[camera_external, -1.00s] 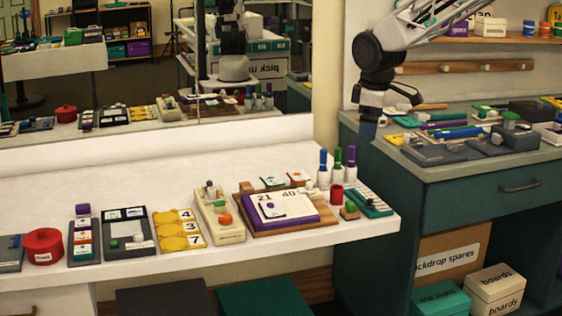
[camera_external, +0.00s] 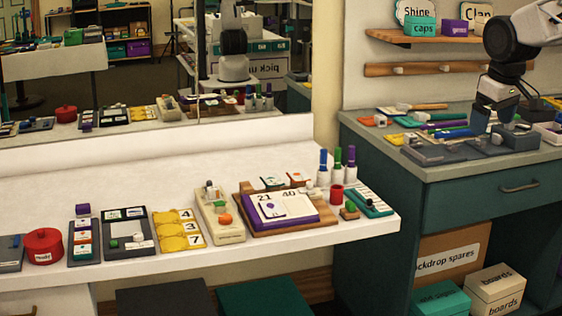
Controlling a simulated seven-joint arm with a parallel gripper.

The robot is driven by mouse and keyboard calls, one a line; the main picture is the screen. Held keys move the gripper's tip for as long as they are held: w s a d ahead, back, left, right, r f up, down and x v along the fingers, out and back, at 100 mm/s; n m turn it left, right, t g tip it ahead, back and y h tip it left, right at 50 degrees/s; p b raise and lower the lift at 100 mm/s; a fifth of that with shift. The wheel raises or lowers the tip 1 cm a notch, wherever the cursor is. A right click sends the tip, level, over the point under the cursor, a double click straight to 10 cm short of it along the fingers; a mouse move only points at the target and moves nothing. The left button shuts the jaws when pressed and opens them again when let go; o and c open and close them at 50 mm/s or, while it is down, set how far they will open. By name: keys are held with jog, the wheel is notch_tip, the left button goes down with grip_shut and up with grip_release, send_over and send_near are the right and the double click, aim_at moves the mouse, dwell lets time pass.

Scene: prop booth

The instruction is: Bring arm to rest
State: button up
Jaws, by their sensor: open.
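My arm reaches in from the upper right of the external view. My gripper (camera_external: 482,122) hangs pointing down over the green cabinet's grey top (camera_external: 440,172), close above or among the items there. It is small and dark in the picture, and I see nothing held in it. I cannot tell whether its tips touch anything.
Near my gripper lie dark grey boards (camera_external: 440,153), a blue marker (camera_external: 455,133) and a wooden-handled tool (camera_external: 425,106). A shelf (camera_external: 410,38) with small boxes and a peg rail (camera_external: 430,68) are on the wall behind. The white counter (camera_external: 120,180) holds props along its front.

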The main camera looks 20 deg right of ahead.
jog(key=s+d+f+m, duration=0.1)
jog(key=s+d+m, duration=0.2)
jog(key=s, duration=0.8)
jog(key=shift+d+f, duration=0.15)
jog(key=shift+f, duration=0.2)
